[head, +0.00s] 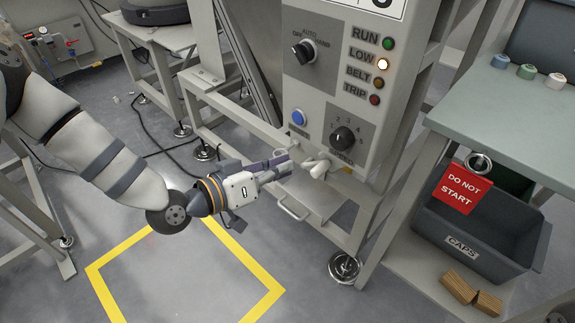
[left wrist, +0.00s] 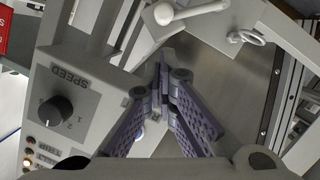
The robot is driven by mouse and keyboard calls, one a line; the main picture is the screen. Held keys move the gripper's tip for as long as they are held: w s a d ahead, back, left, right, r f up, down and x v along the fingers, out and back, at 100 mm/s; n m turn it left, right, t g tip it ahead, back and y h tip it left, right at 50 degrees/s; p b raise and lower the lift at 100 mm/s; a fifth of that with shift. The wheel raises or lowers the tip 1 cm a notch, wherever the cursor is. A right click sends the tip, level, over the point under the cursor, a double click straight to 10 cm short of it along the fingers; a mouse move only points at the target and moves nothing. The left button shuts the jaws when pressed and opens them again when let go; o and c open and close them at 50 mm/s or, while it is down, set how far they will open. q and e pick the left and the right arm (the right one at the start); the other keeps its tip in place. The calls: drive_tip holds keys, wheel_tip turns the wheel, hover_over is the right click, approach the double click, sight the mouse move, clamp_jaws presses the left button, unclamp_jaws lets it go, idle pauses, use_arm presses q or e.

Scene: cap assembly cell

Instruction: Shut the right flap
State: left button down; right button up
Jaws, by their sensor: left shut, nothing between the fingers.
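A pale grey panel with a bar handle (head: 293,209) sits low under the control box, beside the machine's leg. It looks like a flap, but I cannot tell for sure that it is the right flap, or how far open it is. My left gripper (head: 284,165) is shut and empty, just below the control box and above this panel. In the left wrist view its purple fingers (left wrist: 160,78) meet at the tips, with nothing between them. A white ball-ended lever (head: 318,166) is close to the fingertips; it also shows in the left wrist view (left wrist: 165,14). My right gripper is out of view.
The control box (head: 325,85) has knobs, a blue button and lamps, with LOW lit. On the right are a bench (head: 500,105), a dark caps bin (head: 470,235) and a red DO NOT START tag (head: 463,188). Yellow-marked floor (head: 180,285) is clear.

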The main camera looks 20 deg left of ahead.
use_arm(q)
drive_tip(key=b+x, duration=0.1)
drive_tip(key=x, duration=0.6)
drive_tip(key=shift+w+b, duration=0.15)
drive_tip(key=shift+b, duration=0.15)
drive_tip(key=shift+d+f, duration=0.15)
drive_tip(key=shift+d+f+m+p, duration=0.2)
drive_tip(key=shift+d+m+p, duration=0.15)
drive_tip(key=shift+m+p, duration=0.05)
